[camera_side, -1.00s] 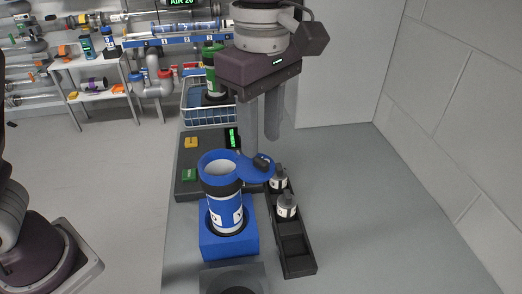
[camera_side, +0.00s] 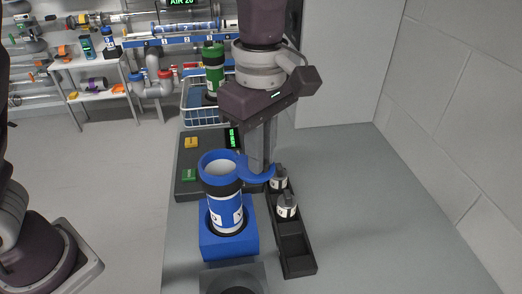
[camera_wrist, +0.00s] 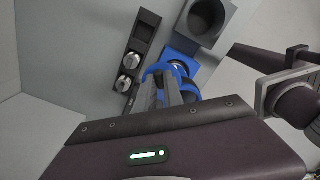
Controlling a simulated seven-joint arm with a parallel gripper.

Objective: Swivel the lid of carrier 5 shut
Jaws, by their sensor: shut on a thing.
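The blue carrier (camera_side: 225,208) stands upright in a blue block (camera_side: 229,241). I cannot read its number. Its round mouth is open at the top. Its blue lid (camera_side: 262,175) is swung out to the right of the mouth, beside the rim. My gripper (camera_side: 262,168) points down with its fingers shut at the lid, where they hide the lid's black knob. In the wrist view the fingers (camera_wrist: 172,95) cover part of the lid and the carrier (camera_wrist: 188,72).
A dark narrow tray (camera_side: 299,264) with two small grey-capped vials stands right of the carrier. A dark panel (camera_side: 207,160) with yellow and green buttons lies behind. A wire basket (camera_side: 196,118) holds a green carrier (camera_side: 213,68). The table at right is clear.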

